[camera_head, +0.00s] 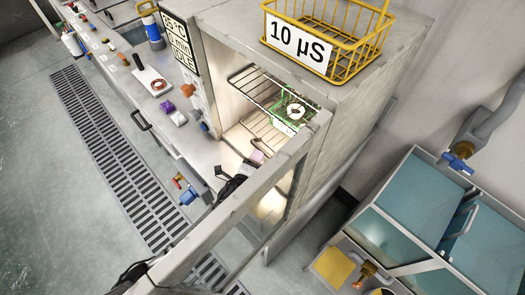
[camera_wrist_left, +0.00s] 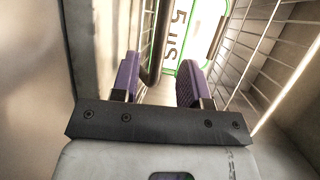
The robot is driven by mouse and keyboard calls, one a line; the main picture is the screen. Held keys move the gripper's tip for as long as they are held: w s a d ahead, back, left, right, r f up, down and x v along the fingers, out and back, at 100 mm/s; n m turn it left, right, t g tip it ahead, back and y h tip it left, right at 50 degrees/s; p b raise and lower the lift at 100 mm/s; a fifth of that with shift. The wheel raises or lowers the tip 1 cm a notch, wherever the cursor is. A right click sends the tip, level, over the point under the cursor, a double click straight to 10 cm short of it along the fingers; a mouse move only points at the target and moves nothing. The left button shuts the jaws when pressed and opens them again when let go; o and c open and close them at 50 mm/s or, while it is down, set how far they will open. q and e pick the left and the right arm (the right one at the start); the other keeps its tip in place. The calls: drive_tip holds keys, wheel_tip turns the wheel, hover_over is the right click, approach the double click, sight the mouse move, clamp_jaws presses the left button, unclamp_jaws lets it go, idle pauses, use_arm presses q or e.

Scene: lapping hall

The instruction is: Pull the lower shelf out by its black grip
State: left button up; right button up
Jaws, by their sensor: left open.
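The open cabinet (camera_head: 340,95) holds wire shelves. The upper shelf (camera_head: 250,79) is above the lower shelf (camera_head: 246,125), and a green-edged basket with a label (camera_head: 286,125) sits inside on the right. My left gripper (camera_head: 257,156) is at the cabinet opening, by the front of the lower shelf. In the left wrist view its purple fingers (camera_wrist_left: 157,84) are open. A dark rounded bar (camera_wrist_left: 155,40), apparently the black grip, runs into the gap between them, nearer the left finger; contact cannot be told. My right gripper is not in view.
The cabinet door (camera_head: 225,225) stands open in the foreground. A yellow basket (camera_head: 345,45) labelled 10 µS sits on the cabinet. A bench (camera_head: 150,95) with small items runs along the left. A blue-topped tank (camera_head: 485,245) stands at right.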

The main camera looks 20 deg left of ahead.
sight(262, 149)
use_arm(q)
drive_tip(key=shift+w+f+b, duration=0.25)
drive_tip(key=shift+w, duration=1.05)
drive_tip(key=shift+w+f+b, duration=0.2)
drive_tip(key=shift+w+f, duration=0.05)
drive_tip(key=shift+w, duration=1)
clamp_jaws()
